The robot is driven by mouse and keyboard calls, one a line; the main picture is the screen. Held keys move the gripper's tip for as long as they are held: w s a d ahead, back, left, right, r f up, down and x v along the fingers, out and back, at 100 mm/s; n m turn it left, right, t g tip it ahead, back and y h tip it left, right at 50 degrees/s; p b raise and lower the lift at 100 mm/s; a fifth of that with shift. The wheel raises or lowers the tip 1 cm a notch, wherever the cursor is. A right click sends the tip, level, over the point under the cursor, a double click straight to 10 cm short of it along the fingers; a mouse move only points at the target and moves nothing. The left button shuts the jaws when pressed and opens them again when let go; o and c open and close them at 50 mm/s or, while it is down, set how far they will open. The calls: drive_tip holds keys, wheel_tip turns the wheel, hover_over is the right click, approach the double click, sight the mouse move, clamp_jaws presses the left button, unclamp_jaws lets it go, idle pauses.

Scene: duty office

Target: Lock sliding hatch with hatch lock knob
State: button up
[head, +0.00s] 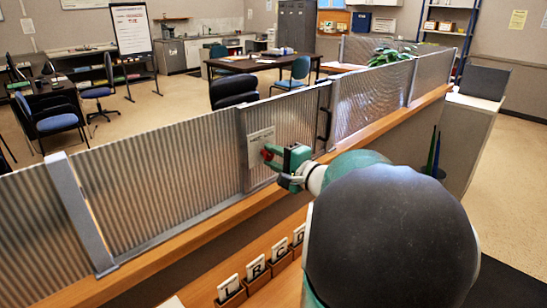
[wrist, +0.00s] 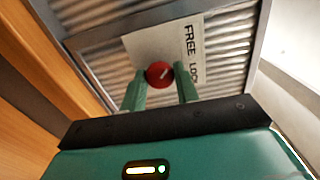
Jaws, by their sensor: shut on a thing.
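The sliding hatch (head: 298,110) is a corrugated metal panel in a grey frame on the wooden counter, with a dark upright handle (head: 326,124) at its right. A pale label plate (head: 260,139) is on it; in the wrist view the plate (wrist: 146,46) reads FREE and LOCK. In the head view my gripper (head: 281,158) partly hides the knob (head: 266,154).
The wooden counter ledge (head: 217,213) runs below the panels. Lettered card holders (head: 256,268) stand on the lower desk in front. A plant (head: 390,56) is behind the panels on the right. Chairs and a desk stand beyond.

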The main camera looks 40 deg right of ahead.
drive_tip(key=m, duration=0.8)
drive_tip(key=shift+m, duration=0.3)
drive_tip(key=m, duration=0.4)
drive_tip(key=shift+m, duration=2.5)
drive_tip(key=o, duration=1)
drive_tip(key=shift+c, duration=0.2)
